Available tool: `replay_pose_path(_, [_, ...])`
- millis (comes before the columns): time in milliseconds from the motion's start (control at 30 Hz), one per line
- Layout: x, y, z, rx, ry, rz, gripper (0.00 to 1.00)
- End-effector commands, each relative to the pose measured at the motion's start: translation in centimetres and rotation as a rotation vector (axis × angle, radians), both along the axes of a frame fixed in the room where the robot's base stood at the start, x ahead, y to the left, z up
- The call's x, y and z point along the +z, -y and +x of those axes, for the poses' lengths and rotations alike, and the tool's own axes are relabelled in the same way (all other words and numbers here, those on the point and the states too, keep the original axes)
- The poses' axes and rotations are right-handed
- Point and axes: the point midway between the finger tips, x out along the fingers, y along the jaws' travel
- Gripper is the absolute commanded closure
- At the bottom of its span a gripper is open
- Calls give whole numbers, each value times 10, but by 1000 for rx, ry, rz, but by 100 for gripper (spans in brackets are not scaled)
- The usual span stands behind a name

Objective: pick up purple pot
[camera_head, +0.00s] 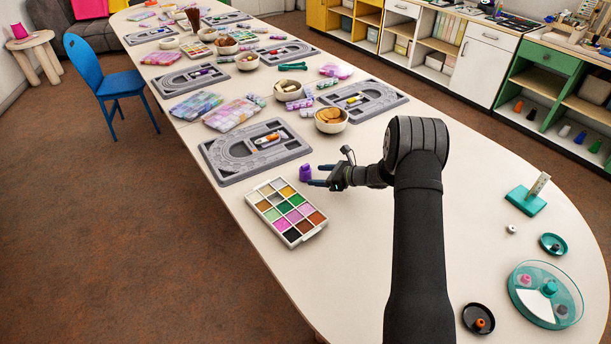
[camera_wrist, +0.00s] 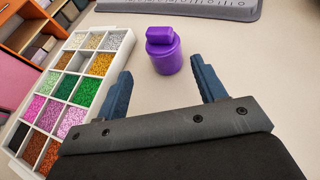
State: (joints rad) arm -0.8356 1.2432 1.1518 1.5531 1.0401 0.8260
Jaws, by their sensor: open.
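The purple pot (camera_head: 305,172) is a small upright jar with a purple lid, standing on the pale table beside the bead tray. It also shows in the wrist view (camera_wrist: 165,52), just beyond and between my two fingertips. My gripper (camera_head: 321,175) is open and low over the table, pointing at the pot from the right in the head view. In the wrist view my gripper (camera_wrist: 162,80) has its blue fingers spread wide with nothing held between them.
A white compartment tray of coloured beads (camera_head: 247,199) lies close by, near the left finger in the wrist view. A grey bead board (camera_head: 225,175) lies behind the pot. A bowl (camera_head: 331,127) stands farther back.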

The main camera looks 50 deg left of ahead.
Motion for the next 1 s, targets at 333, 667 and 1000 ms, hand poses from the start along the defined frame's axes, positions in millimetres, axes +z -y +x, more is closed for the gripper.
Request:
replay_pose_path(333, [-17, -32, -8, 3, 1, 0, 36])
replay_pose_path(667, [-24, -50, -17, -1, 2, -1, 36])
replay_pose_path(1000, [-24, -50, -17, -1, 2, -1, 81])
